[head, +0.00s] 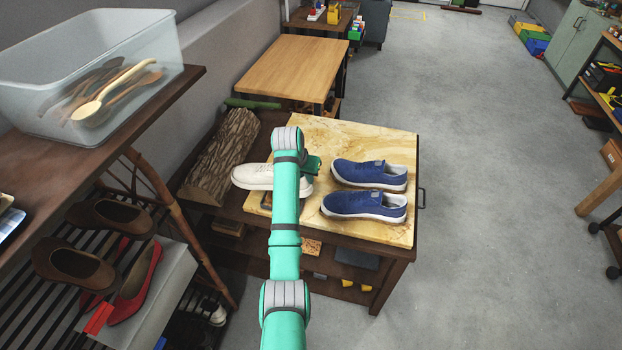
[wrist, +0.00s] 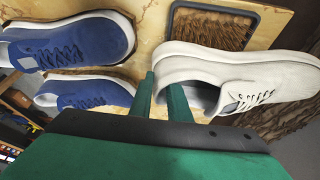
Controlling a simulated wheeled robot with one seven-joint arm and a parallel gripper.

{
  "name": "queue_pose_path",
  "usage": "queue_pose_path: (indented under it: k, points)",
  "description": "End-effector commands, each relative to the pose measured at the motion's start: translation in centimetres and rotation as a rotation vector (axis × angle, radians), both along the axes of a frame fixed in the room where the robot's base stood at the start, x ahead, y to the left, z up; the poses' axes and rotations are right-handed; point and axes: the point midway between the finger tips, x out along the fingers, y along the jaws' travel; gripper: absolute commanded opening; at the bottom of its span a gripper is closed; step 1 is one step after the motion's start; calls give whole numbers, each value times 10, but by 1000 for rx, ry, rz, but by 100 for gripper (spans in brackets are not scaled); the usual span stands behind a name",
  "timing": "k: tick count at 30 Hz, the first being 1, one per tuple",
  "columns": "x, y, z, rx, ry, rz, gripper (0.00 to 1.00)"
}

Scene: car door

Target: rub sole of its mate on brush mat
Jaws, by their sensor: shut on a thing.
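A white lace-up shoe (head: 253,176) is at the left part of the wooden board. It also shows in the wrist view (wrist: 245,75). My gripper (wrist: 163,92) is shut on the white shoe at its heel collar, one finger inside the opening and one outside. The brush mat (wrist: 212,28), brown bristles in a dark frame, lies beside the shoe in the wrist view, partly covered by it. My arm hides most of the mat in the head view. The sole is turned away, and I cannot tell whether it touches the bristles.
Two blue shoes (head: 368,174) (head: 364,206) stand at the right of the wooden board (head: 400,140). A log (head: 226,155) lies to its left. A shelf with a clear bin (head: 100,60) and a shoe rack are at left. Open floor (head: 490,200) lies to the right.

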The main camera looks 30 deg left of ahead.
Motion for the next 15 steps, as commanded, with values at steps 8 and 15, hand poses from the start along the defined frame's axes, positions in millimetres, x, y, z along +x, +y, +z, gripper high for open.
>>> queue_pose_path:
  k: [8, 15]
  points:
    - [-3, 8, -2, 0, 4, 1, 0]
    - [-3, 8, 4, 1, 3, 2, 0]
